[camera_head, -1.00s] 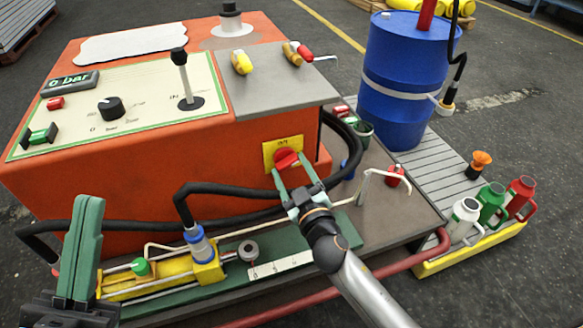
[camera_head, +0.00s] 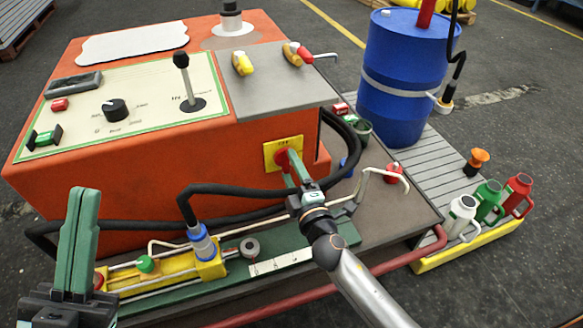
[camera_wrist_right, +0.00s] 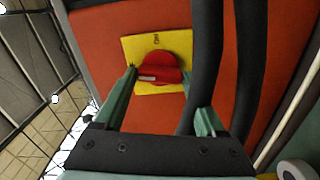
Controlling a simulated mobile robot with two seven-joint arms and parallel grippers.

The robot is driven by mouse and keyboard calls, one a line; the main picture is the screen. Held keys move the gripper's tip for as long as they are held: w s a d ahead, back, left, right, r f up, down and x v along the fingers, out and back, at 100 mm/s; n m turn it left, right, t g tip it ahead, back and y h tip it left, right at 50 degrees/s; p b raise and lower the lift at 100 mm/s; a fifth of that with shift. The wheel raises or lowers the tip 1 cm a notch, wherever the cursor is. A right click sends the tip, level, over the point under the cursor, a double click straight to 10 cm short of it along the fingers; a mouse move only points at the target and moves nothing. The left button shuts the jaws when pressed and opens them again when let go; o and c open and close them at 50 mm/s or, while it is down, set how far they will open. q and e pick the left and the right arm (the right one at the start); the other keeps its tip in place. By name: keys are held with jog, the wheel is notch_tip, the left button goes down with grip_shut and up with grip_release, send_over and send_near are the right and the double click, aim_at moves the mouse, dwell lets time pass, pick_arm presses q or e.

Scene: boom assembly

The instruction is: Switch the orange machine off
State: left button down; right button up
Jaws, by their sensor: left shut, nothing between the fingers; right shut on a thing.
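The orange machine (camera_head: 160,180) stands at the left and middle of the head view. Its red rotary knob (camera_wrist_right: 160,68) sits on a yellow plate (camera_wrist_right: 130,50) on the machine's side; the plate also shows in the head view (camera_head: 269,154). My right gripper (camera_head: 292,166) is shut on the red knob, its fingers either side of it, and partly hides it in the head view. The machine's display (camera_head: 75,83) is dark. My left gripper (camera_head: 84,198) is shut and empty at the lower left, in front of the machine.
A black hose (camera_head: 235,188) runs close by the knob to a yellow cylinder (camera_head: 180,270) on the green rail. A bent pale handle (camera_head: 385,172) is right of my right gripper. A blue barrel (camera_head: 405,75) and several cans (camera_head: 488,200) stand farther right.

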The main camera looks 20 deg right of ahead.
jog(key=shift+r+n, duration=0.1)
jog(key=shift+n, duration=1)
jog(key=o, duration=1.3)
jog(key=s+b, duration=0.1)
jog(key=s, duration=1.1)
jog(key=shift+s+d, duration=0.2)
